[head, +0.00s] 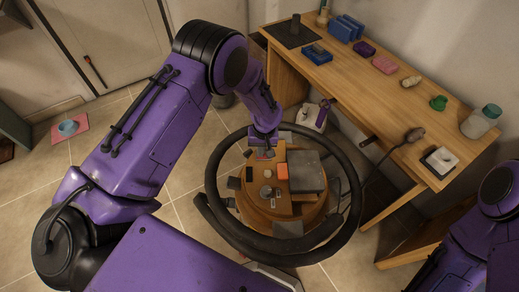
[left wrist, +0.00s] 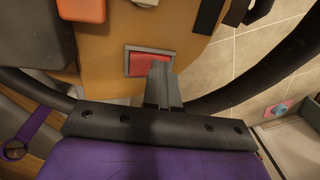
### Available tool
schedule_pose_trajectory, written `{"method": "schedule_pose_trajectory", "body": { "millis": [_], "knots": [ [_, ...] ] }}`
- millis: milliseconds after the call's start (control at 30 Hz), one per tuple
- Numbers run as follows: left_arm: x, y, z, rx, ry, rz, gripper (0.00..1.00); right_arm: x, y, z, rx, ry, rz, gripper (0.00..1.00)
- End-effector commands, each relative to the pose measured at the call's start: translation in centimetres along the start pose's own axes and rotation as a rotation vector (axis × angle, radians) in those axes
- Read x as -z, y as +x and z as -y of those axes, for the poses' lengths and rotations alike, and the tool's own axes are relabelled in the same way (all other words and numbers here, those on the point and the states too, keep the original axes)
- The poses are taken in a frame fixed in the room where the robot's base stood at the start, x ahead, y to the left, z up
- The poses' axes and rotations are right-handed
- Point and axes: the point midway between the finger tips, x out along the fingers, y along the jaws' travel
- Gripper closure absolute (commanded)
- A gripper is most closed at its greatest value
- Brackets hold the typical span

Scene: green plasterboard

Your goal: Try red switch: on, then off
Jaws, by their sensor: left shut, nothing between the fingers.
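The red switch (left wrist: 148,63) is a red rocker in a grey frame on the round wooden top, seen in the left wrist view. In the head view a little of it (head: 265,154) shows just below my left gripper (head: 264,147). In the left wrist view my left gripper (left wrist: 160,68) is shut and empty, its fingertips over the right part of the rocker. I cannot tell whether they touch it or which way the rocker is tipped. My right gripper is out of view; only part of my right arm shows at the lower right.
The round top (head: 258,210) also holds an orange block (head: 282,172), a grey box (head: 306,170) and small dark pieces. A thick black ring (head: 352,185) surrounds it. A wooden desk (head: 350,90) with several small objects stands at the right. Tiled floor lies open at the left.

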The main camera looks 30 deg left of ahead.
Motion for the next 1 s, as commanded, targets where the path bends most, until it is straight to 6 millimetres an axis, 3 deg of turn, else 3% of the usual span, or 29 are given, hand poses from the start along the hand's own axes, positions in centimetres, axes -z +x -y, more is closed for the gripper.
{"method": "schedule_pose_trajectory", "body": {
  "millis": [200,533,767,833,1000],
  "knots": [
    [-0.1,-0.3,-1.3,-0.006,0.002,-0.001,1.00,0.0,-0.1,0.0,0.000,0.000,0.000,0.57],
    [-0.1,-0.8,-1.1,-0.006,-0.001,-0.001,1.00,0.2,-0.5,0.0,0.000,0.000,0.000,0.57],
    [0.0,-5.6,0.0,-0.005,-0.009,0.000,1.00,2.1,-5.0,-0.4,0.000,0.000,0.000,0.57],
    [0.1,-6.0,0.2,-0.007,-0.009,-0.004,1.00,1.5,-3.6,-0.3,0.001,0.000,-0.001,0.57],
    [0.1,-10.0,1.1,-0.007,-0.009,-0.004,1.00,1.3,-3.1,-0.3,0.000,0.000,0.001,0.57]
  ]
}}
